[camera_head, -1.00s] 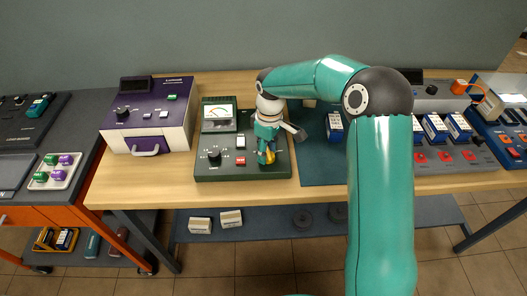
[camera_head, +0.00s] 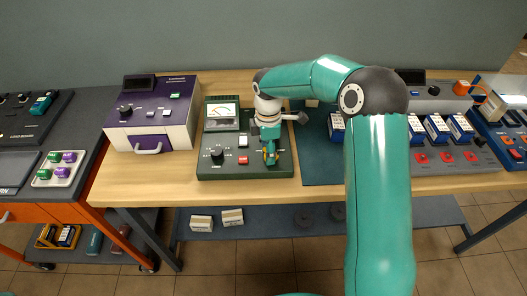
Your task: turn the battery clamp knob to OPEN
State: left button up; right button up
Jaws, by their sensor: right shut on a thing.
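The green battery tester (camera_head: 212,172) stands on the wooden table, left of the middle. It carries a gauge (camera_head: 222,113), a black dial knob (camera_head: 217,154), a white switch and a red switch. The OPEN mark cannot be read. My left gripper is out of view.
A purple and white device (camera_head: 148,112) stands left of the tester. A dark blue mat (camera_head: 318,168) lies to its right. A grey unit with blue-and-white batteries (camera_head: 437,127) stands further right. My right arm covers part of the table between them.

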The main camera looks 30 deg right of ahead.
jog(key=shift+s+d+n, duration=0.15)
jog(key=shift+n, duration=0.15)
jog(key=o, duration=1)
jog(key=shift+d, duration=0.1)
jog(key=shift+r, duration=0.15)
notch_tip(320, 180, up, 12)
jog(key=shift+w, duration=0.45)
jog(key=shift+f, duration=0.25)
